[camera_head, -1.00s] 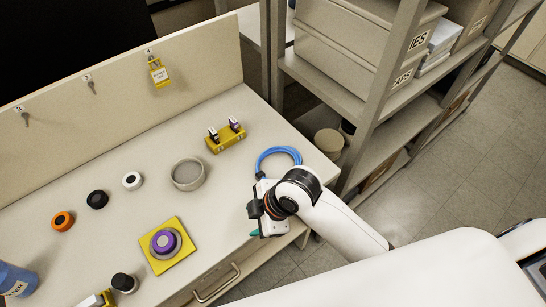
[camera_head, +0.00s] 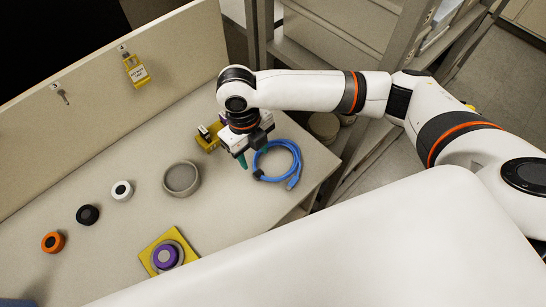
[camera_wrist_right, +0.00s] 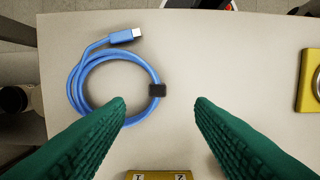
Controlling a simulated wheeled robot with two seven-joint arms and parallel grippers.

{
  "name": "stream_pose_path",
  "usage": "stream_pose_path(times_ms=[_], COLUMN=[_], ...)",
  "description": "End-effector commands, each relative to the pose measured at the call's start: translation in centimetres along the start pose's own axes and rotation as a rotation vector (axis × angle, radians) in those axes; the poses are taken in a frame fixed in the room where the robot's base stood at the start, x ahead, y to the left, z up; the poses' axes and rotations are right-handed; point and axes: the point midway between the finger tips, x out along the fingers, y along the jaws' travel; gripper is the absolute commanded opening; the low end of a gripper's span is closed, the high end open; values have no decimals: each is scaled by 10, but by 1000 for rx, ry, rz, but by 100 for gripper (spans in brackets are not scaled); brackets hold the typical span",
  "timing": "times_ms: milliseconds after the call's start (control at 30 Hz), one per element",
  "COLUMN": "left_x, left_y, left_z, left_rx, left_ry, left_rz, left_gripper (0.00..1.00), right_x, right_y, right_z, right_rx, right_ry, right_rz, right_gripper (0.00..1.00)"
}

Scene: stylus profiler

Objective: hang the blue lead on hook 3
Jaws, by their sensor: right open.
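The blue lead (camera_head: 297,160) lies coiled on the bench near its right end, its plug pointing to the front. It also shows in the wrist view (camera_wrist_right: 76,88), with a black strap (camera_wrist_right: 157,90) on the coil. My right gripper (camera_head: 251,162) points down at the coil's left side, its green fingers open and empty. In the wrist view the strap lies between and ahead of the fingertips (camera_wrist_right: 160,104); contact cannot be told. Hook 3 (camera_head: 62,97) is on the upright back panel, bare. My left gripper is not in view.
A yellow stand (camera_head: 206,142) is partly hidden behind my right gripper. A grey ring dish (camera_head: 181,178), several round knobs and a yellow plate (camera_head: 151,254) with a purple knob occupy the bench. A yellow tag (camera_head: 136,71) hangs right of hook 3. Shelving (camera_head: 330,45) stands at the right.

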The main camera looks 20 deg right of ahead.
Motion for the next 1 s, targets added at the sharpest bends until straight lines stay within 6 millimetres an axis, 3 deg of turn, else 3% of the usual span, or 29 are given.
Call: stream_pose_path(times_ms=[100, 367, 633, 967, 1000], left_x=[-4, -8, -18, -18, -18], left_y=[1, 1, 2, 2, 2], left_z=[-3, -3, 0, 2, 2], left_rx=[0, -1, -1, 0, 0], left_ry=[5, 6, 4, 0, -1], left_rz=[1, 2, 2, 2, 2], left_gripper=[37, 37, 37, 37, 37], right_x=[19, 40, 79, 86, 86], right_y=[0, 1, 4, 4, 4], right_z=[0, -1, -4, -4, -4], right_rx=[3, 3, 3, 1, 2], right_ry=[-2, 0, 0, 4, 4], right_rz=[0, -1, -1, 0, 0], right_gripper=[49, 49, 49, 49, 43])
